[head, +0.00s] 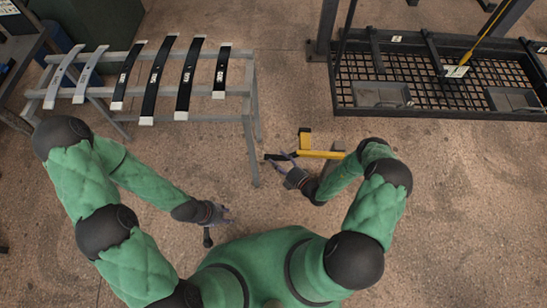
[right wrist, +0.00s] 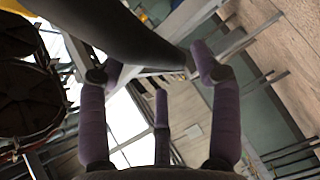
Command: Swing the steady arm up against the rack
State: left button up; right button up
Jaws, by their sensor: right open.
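The rack (head: 252,118) is a grey metal frame at the upper left of the head view, with several curved leaf springs across its top. A yellow bar with a dark end (head: 320,154), probably the steady arm, lies beside the rack's right front leg. My right gripper (head: 284,160) is at the bar's dark end. In the right wrist view a dark bar (right wrist: 130,32) crosses between the spread purple fingers of my right gripper (right wrist: 158,65); I cannot tell whether they touch it. My left gripper (head: 229,216) is low in front of the rack, apart from it; its fingers are too small to read.
A black mesh-floored rack (head: 375,112) with small grey trays stands at the upper right. A yellow upright block (head: 305,138) is beside the yellow bar. A dark green cabinet (head: 100,20) is at the upper left.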

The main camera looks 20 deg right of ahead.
aim_at(276, 159)
jog(key=shift+x, duration=1.6)
grip_shut()
